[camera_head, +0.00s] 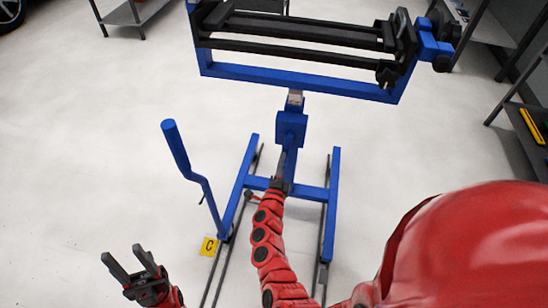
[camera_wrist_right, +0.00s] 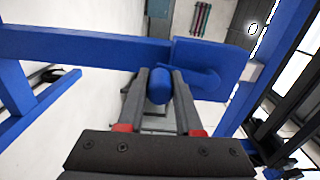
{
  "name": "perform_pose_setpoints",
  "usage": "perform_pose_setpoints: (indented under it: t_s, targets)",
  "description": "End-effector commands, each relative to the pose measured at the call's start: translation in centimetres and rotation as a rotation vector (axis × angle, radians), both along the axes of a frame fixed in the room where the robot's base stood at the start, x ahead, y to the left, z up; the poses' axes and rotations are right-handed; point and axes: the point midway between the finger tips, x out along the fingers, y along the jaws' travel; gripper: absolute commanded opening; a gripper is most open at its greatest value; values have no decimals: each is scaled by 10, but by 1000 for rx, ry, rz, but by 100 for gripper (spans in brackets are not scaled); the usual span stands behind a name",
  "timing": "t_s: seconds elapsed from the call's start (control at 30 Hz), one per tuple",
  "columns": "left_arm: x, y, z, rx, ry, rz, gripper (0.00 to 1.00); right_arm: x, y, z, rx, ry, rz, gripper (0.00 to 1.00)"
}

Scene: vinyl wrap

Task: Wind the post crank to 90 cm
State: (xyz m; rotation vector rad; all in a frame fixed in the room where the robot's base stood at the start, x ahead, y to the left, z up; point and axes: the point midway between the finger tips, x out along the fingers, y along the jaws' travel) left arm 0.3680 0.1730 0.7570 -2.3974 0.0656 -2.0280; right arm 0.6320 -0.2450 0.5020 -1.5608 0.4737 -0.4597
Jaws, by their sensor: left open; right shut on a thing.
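The blue stand has an upright post (camera_head: 291,128) in the middle, carrying a blue frame (camera_head: 300,79) with black rollers. In the right wrist view, the post crank's blue grip (camera_wrist_right: 158,88) sits between the fingers of my right gripper (camera_wrist_right: 160,76), which is shut on it. In the head view my right gripper (camera_head: 281,182) is low at the post, and the crank is hidden by the arm. My left gripper (camera_head: 130,264) is open and empty at lower left. I cannot read a height scale.
A bent blue lever (camera_head: 178,150) stands up left of the post. A yellow "C" tag (camera_head: 209,246) is by its foot. The stand's blue base rails (camera_head: 332,205) lie on the pale floor. Shelving (camera_head: 530,115) is at the right edge. Floor to the left is clear.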

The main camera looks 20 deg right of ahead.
Motion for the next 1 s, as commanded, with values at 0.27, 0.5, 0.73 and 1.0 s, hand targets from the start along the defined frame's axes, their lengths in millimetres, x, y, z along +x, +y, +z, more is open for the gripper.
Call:
perform_pose_setpoints:
  t_s: [0.27, 0.5, 0.73, 1.0]
  targets:
    - [0, 0, 10, 0, 0, 0, 50, -5, -11, 4, -92, 53, -9, 0]
    - [0, 0, 12, 0, 0, 0, 50, -6, -13, 4, -116, 67, -10, 0]
    - [0, 0, 12, 0, 0, 0, 50, -6, -14, 5, -119, 66, -12, 0]
    - [0, 0, 12, 0, 0, 0, 50, -6, -12, 4, -117, 68, -9, 63]
